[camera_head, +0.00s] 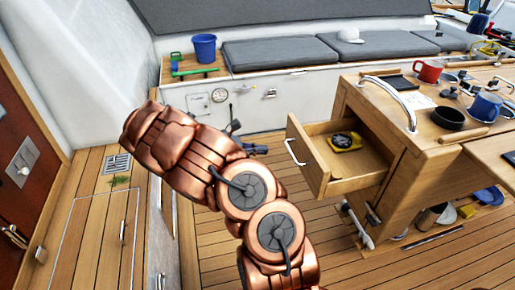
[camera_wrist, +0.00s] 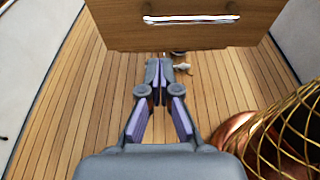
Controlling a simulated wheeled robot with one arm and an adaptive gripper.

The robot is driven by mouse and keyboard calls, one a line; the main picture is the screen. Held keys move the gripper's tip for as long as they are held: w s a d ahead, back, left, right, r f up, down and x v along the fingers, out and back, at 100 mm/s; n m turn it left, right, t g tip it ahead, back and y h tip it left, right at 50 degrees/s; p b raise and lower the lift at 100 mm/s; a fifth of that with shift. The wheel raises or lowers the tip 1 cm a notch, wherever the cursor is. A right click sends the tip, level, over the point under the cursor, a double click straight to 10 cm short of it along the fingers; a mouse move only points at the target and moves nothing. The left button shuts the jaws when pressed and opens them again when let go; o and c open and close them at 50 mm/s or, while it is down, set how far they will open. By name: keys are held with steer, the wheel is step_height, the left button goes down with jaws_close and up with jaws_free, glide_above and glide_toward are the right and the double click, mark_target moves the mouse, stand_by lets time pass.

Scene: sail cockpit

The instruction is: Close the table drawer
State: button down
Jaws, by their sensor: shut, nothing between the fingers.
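The table drawer (camera_head: 335,165) is pulled open on the left side of the wooden table (camera_head: 420,135). A yellow and black object (camera_head: 345,141) lies inside it. The drawer front with its metal handle shows at the top of the wrist view (camera_wrist: 185,32). My gripper (camera_wrist: 158,65) is shut and empty, in front of the drawer and below its handle in the wrist view. I cannot tell whether the fingertips touch the drawer front. In the head view the gripper is mostly hidden behind my copper arm, with dark parts showing left of the drawer.
A red mug (camera_head: 428,71), a blue mug (camera_head: 484,107) and a black bowl (camera_head: 448,118) stand on the table. A metal rail (camera_head: 395,95) curves over its left edge. A cushioned bench (camera_head: 285,50) with a blue bucket (camera_head: 204,48) runs behind. Floor at the left is clear.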

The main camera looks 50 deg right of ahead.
mark_target(296, 149)
steer(key=x, duration=0.5)
steer(key=p+x, duration=0.1)
steer(key=x, duration=0.2)
steer(key=shift+s+d+r, duration=0.15)
steer(key=shift+r, duration=0.15)
steer(key=shift+x, duration=0.9)
steer(key=shift+r, duration=0.15)
steer(key=shift+d, duration=0.1)
